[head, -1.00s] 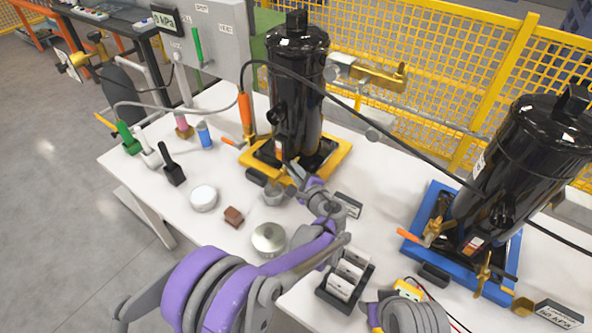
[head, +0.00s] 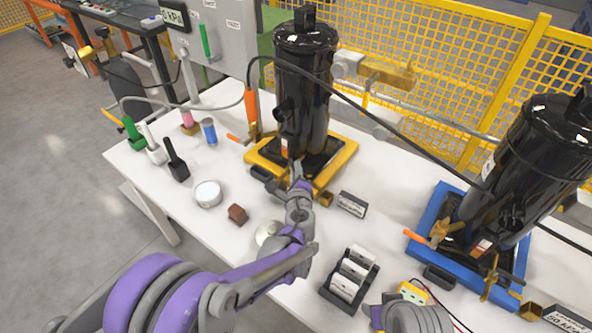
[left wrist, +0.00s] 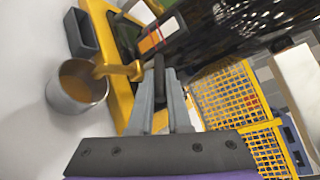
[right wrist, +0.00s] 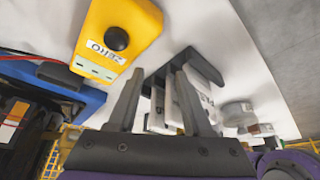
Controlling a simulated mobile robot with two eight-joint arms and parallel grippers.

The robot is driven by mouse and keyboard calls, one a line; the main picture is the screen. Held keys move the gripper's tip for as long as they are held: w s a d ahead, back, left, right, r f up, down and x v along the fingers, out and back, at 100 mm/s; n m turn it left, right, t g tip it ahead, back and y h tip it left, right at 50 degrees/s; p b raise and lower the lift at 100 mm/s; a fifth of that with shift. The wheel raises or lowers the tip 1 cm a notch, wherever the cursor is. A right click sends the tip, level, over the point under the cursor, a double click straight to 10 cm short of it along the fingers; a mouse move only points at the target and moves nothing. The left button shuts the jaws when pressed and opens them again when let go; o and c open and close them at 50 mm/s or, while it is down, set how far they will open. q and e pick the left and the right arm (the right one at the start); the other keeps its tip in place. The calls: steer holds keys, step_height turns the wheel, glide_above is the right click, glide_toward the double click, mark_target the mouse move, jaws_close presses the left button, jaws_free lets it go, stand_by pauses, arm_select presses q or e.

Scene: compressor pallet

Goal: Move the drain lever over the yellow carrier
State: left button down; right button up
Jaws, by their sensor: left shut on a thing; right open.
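The yellow carrier (head: 345,153) holds a tall black compressor (head: 303,85) upright on the table. My left gripper (head: 294,172) is at its front edge. In the left wrist view, my left gripper (left wrist: 159,85) is shut on a narrow dark lever (left wrist: 159,68), which looks like the drain lever. The lever lies beside the yellow carrier (left wrist: 118,95) and a brass fitting; its far end is hard to make out. In the head view the lever is mostly hidden by my fingers. My right gripper (right wrist: 158,90) is open and empty near a yellow ZERO device (right wrist: 118,35).
A metal cup (left wrist: 75,95) stands close to my left gripper. A white round tin (head: 208,193) and a brown block (head: 237,214) are left of my arm. A black rack (head: 335,297) with white pieces is in front. A blue carrier (head: 447,190) with another compressor stands right.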

arm_select(q)
steer(key=c, duration=1.2)
jaws_free()
steer(key=shift+o, duration=0.2)
